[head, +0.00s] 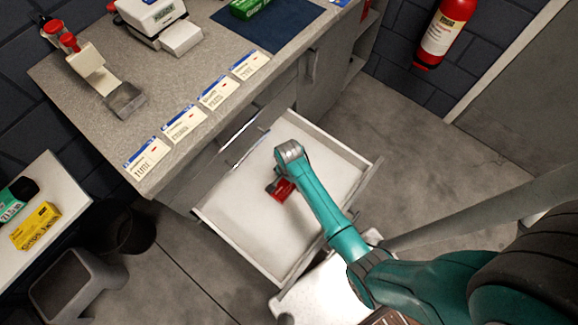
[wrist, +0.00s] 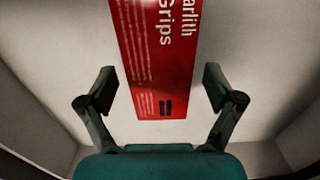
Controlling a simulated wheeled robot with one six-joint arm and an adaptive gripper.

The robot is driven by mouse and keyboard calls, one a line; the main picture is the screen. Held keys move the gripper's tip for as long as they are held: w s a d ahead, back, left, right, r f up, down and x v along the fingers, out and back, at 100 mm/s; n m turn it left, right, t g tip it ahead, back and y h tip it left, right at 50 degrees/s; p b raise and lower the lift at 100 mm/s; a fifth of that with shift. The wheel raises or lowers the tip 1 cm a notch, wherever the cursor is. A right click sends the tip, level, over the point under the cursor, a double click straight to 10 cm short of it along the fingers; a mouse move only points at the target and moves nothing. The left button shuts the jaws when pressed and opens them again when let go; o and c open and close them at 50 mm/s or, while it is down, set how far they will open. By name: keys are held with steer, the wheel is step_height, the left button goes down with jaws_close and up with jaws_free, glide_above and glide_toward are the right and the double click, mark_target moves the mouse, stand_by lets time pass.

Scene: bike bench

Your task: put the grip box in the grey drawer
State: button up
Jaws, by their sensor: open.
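The red grip box (wrist: 155,50), with white lettering reading "Grips", is inside the open drawer (head: 235,217). In the head view the box (head: 283,190) shows only in part beneath my arm and looks to be at the drawer floor. My gripper (wrist: 158,90) is open over the drawer. In the wrist view the near end of the box lies between the two fingers, with a clear gap on each side. The far end of the box runs out of the wrist view. In the head view my wrist hides much of the gripper.
The drawer is pulled out from the grey bench (head: 215,60), and its floor is otherwise bare. Several labelled cards line the bench edge. A side table (head: 60,180) with a yellow box (head: 36,226) and a dark bin (head: 130,232) stand left. Open floor lies right of the drawer.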

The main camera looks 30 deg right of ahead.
step_height(320, 180, up, 11)
stand_by(0.4)
steer(key=s+a+n+t, duration=0.2)
steer(key=s+n+t, duration=0.5)
steer(key=s, duration=0.9)
steer(key=s+r+n+t, duration=0.3)
steer(key=s+r, duration=0.3)
steer(key=r, duration=0.7)
steer(key=s+a+r+n+t, duration=0.1)
steer(key=s+r+n+t, duration=0.3)
steer(key=r, duration=0.9)
steer(key=s+t, duration=0.1)
steer(key=s, duration=0.2)
steer(key=shift+s, duration=0.15)
